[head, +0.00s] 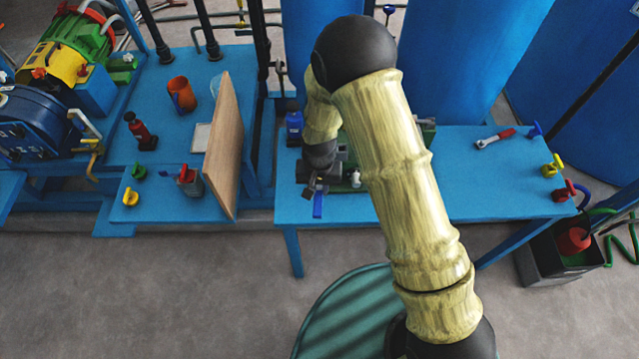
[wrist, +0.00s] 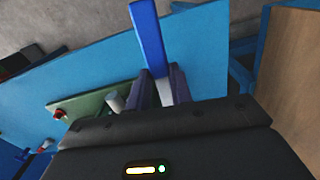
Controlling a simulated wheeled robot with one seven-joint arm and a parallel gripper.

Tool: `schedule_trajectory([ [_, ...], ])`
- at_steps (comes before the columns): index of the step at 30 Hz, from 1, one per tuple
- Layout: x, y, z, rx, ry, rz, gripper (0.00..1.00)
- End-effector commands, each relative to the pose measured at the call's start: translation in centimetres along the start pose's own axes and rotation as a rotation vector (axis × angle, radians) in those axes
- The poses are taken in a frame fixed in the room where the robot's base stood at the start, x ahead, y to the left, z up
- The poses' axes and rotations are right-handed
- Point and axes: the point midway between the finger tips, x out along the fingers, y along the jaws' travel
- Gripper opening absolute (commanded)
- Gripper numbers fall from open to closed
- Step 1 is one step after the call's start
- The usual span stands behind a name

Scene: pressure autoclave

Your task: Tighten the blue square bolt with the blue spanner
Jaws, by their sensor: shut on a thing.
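My gripper (head: 320,186) is over the left end of the right-hand blue table, near its front edge. It is shut on the blue spanner (head: 318,205), whose blue handle sticks out past the fingers toward the front. In the wrist view the blue handle of the spanner (wrist: 148,38) rises from between the two dark fingers of my gripper (wrist: 163,88), with a pale part between them. The spanner's far end is hidden. I cannot make out the blue square bolt in either view.
A green machine part (wrist: 95,108) lies beside the gripper, partly hidden by my arm in the head view. A wooden board (head: 222,145) stands upright to the left. A red-handled tool (head: 495,138) lies on the table's right side. The table between is mostly clear.

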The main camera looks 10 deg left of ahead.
Motion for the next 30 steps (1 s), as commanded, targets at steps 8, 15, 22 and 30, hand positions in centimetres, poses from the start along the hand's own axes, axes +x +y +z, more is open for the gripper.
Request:
schedule_trajectory([
  [8,0.0,0.0,0.0,0.000,0.000,0.000,0.00],
  [15,1.0,0.0,0.1,0.000,0.001,0.000,0.00],
  [22,2.9,0.0,0.1,0.000,0.000,0.000,0.00],
  [30,4.9,0.0,0.1,0.000,0.000,0.000,0.00],
])
